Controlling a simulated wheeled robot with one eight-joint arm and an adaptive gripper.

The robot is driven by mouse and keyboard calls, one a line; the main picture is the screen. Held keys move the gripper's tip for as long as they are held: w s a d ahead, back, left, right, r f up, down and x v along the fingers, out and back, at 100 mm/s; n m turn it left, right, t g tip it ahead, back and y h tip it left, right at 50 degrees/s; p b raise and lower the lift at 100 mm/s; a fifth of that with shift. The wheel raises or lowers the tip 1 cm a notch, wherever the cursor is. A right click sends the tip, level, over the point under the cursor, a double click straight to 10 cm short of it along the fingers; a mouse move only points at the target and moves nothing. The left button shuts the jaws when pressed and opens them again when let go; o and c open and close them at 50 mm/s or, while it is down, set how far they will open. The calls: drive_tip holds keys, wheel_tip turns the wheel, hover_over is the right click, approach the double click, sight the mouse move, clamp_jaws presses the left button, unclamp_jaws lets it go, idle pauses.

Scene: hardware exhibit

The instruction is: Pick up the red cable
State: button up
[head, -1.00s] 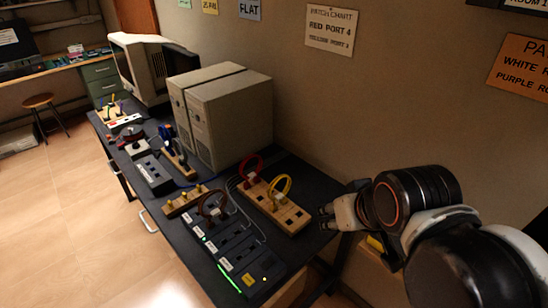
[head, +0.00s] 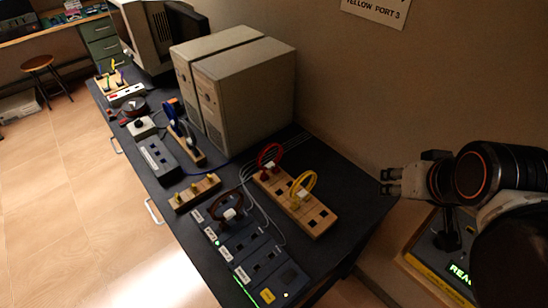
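The red cable (head: 268,150) is a looped lead standing in the far end of a wooden socket block (head: 317,218) on the dark table. A yellow cable (head: 302,183) loops up from the same block, nearer to me. My gripper (head: 384,182) is to the right of the block, past the table's right edge in the picture, apart from both cables. Its two fingers point left with a small gap between them, and nothing shows between them.
A dark panel (head: 250,255) with a brown cable (head: 224,207) lies left of the block. Two beige computer cases (head: 250,90) stand behind the red cable. A smaller wooden block (head: 194,194) is further left. A box with a lit display (head: 440,250) sits below my arm.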

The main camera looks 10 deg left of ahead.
drive_tip(key=shift+w+a, duration=0.85)
drive_tip(key=shift+w, duration=0.35)
drive_tip(key=m+g+y, duration=0.4)
drive_tip(key=m+y, duration=0.1)
drive_tip(key=m, duration=0.1)
hover_over(269, 148)
drive_tip(key=s+d, duration=0.3)
drive_tip(key=d, duration=0.3)
wheel_tip(269, 148, down, 7)
drive_tip(key=b+x, duration=0.2)
drive_tip(key=x, duration=0.5)
drive_tip(key=shift+w+a+f, duration=0.1)
drive_tip(key=shift+a, duration=0.15)
drive_tip(key=shift+b+x, duration=1.5)
drive_tip(key=shift+x, duration=1.35)
drive_tip(key=shift+a, duration=0.15)
drive_tip(key=shift+c, duration=0.5)
clamp_jaws()
